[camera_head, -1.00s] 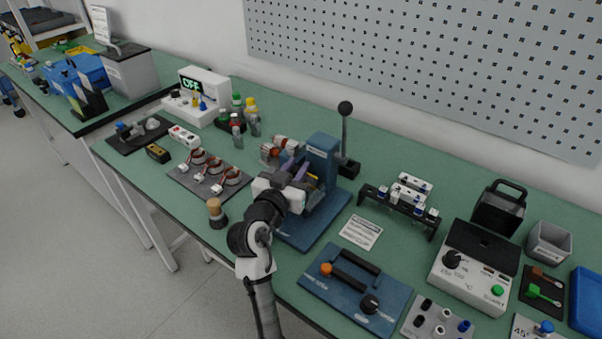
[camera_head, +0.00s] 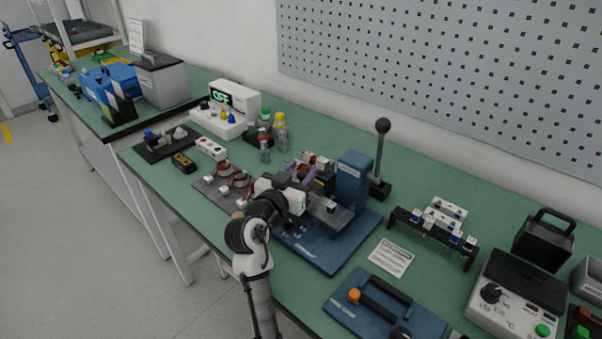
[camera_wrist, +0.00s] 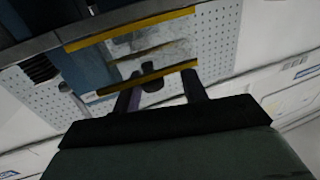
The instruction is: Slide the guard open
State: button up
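The blue press (camera_head: 352,185) stands on a blue base plate (camera_head: 310,252) in the middle of the bench. A see-through guard panel (camera_head: 328,212) shows at its front, just right of my gripper (camera_head: 302,200). In the wrist view the guard (camera_wrist: 150,45) is a clear pane with yellow strips along two edges. A small dark knob (camera_wrist: 152,78) shows by its lower strip. My gripper's two fingers (camera_wrist: 162,88) are apart, with the knob in the gap between them. I cannot tell whether they touch it. My wrist hides part of the press front in the head view.
A black lever (camera_head: 381,150) stands behind the press at the right. A rack (camera_head: 432,235) and a white card (camera_head: 391,257) lie to its right. A grey plate with red coils (camera_head: 225,185) is close on the left. A blue fixture (camera_head: 375,305) sits in front right.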

jog(key=b+v, duration=0.3)
jog(key=v, duration=1.1)
jog(key=shift+b, duration=0.4)
jog(key=shift+r, duration=0.1)
